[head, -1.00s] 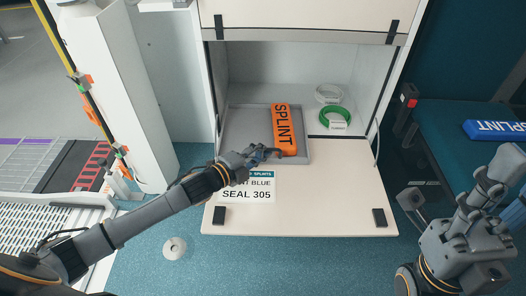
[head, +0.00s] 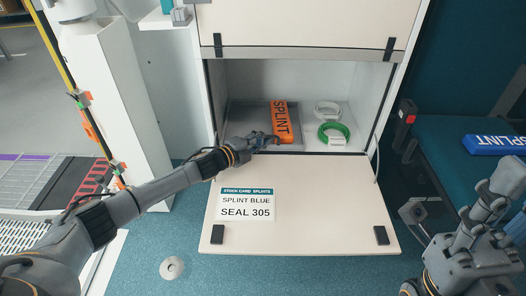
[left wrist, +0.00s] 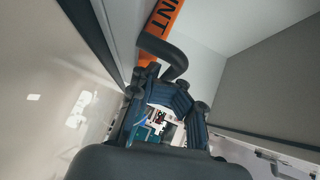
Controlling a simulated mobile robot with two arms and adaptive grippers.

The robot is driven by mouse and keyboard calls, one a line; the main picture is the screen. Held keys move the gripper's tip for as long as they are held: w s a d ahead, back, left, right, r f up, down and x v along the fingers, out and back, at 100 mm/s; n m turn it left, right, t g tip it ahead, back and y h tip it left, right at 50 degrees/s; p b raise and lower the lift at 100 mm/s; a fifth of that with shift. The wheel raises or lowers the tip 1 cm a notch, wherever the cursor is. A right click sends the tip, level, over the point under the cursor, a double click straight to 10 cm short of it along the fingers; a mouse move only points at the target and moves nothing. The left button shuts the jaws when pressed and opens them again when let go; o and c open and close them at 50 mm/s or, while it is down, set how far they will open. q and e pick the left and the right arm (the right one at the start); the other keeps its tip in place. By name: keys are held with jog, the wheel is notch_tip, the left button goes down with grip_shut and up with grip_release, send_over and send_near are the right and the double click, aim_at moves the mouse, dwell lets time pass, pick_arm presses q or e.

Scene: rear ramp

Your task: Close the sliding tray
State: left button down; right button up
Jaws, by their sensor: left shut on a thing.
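The grey sliding tray (head: 252,117) sits in the open cabinet in the head view, its front edge close to the opening. An orange splint pack (head: 281,122) lies on it and also shows in the left wrist view (left wrist: 164,17). My left gripper (head: 268,140) is at the tray's front and is shut on its front part. In the left wrist view a dark curved bar (left wrist: 168,52), apparently the tray's handle, is at the fingers; the exact contact is hard to see. My right gripper (head: 488,200) is at the lower right, away from the tray; its jaw state is unclear.
A lowered cream flap (head: 310,205) with a SPLINT BLUE, SEAL 305 card (head: 246,204) lies before the cabinet. A green coil (head: 334,133) and a white coil (head: 327,109) sit right of the tray. A blue splint pack (head: 494,145) lies at the far right.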

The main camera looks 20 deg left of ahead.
pick_arm(q)
jog(key=shift+w+a+r, duration=0.15)
jog(key=shift+w+r, duration=0.1)
jog(key=shift+w, duration=0.2)
jog(key=c, duration=1.7)
grip_release()
jog(key=shift+s, duration=0.1)
jog(key=shift+s+a, duration=0.3)
jog(key=shift+s, duration=0.15)
jog(key=v, duration=1.1)
jog(key=shift+d, duration=0.1)
